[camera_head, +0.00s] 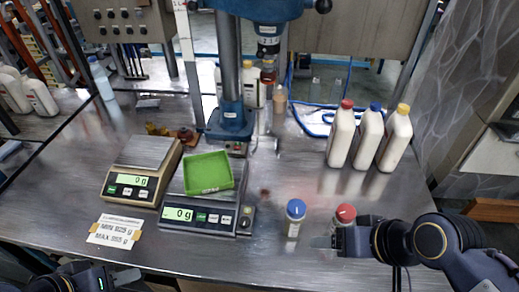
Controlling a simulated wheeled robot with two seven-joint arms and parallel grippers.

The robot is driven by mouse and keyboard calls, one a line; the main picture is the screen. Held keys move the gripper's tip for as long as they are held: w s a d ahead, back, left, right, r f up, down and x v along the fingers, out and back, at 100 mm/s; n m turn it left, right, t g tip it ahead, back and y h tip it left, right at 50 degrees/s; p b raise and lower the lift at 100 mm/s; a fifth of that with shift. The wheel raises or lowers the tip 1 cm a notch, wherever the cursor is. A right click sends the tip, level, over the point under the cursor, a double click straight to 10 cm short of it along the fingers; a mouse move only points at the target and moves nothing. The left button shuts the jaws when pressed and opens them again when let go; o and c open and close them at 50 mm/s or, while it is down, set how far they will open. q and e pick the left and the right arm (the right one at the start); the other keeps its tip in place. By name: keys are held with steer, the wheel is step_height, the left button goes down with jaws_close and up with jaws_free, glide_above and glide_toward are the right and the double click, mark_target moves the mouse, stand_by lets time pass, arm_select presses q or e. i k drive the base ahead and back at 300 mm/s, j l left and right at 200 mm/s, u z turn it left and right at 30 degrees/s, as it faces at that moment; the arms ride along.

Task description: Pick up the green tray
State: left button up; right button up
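The green tray (207,186) is a shallow, square, empty-looking dish. It sits slightly turned on the plate of the right-hand digital scale (205,219), whose display reads 0 g. My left gripper (102,282) shows only in part at the bottom left edge, well below and left of the tray and apart from it. Its finger opening is not clear. My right gripper (322,242) is low on the right, beside a small red-capped bottle (345,213). The arm hides part of that bottle, and I cannot tell whether the fingers touch it.
A second scale (130,188) stands left of the tray. A blue press column (231,100) rises behind it. A blue-capped bottle (295,212) stands right of the scales. Three white jugs (368,140) stand at the back right. A paper label (116,231) lies in front.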

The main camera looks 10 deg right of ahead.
mark_target(208, 173)
steer(key=i+j, duration=0.1)
steer(key=j, duration=0.35)
steer(key=i+j, duration=0.1)
steer(key=j, duration=0.3)
steer(key=i+j, duration=0.1)
steer(key=j, duration=0.8)
steer(key=i+j, duration=0.15)
steer(key=j, duration=0.3)
